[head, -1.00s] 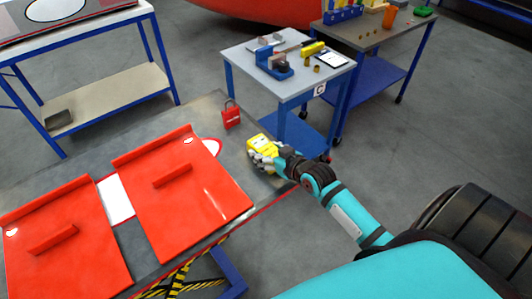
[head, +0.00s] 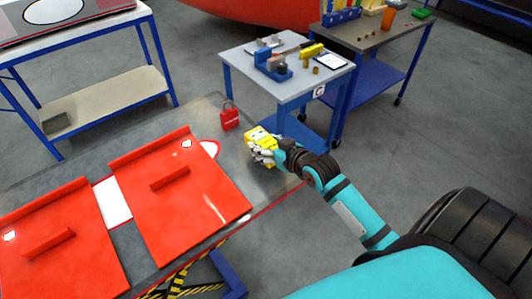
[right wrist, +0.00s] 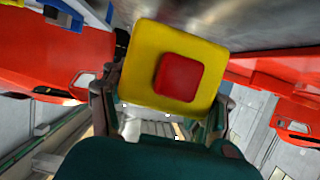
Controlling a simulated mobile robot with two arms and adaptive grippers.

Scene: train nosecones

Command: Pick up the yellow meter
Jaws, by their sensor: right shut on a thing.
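The yellow meter (head: 257,136) is at the right end of the grey lift table in the head view. In the right wrist view the yellow meter (right wrist: 211,62) shows a yellow face with a red square on it, between the fingers. My right gripper (head: 264,149) is shut on it; the fingers lie along its sides in the right wrist view (right wrist: 160,105). Whether the meter touches the table top I cannot tell. My left gripper is not in view.
A red padlock (head: 229,118) stands on the grey table (head: 150,127) left of the meter. Two red panels (head: 180,195) cover the table's front. A blue-legged cart (head: 285,90) with tools stands behind, and a workbench (head: 372,42) beyond it.

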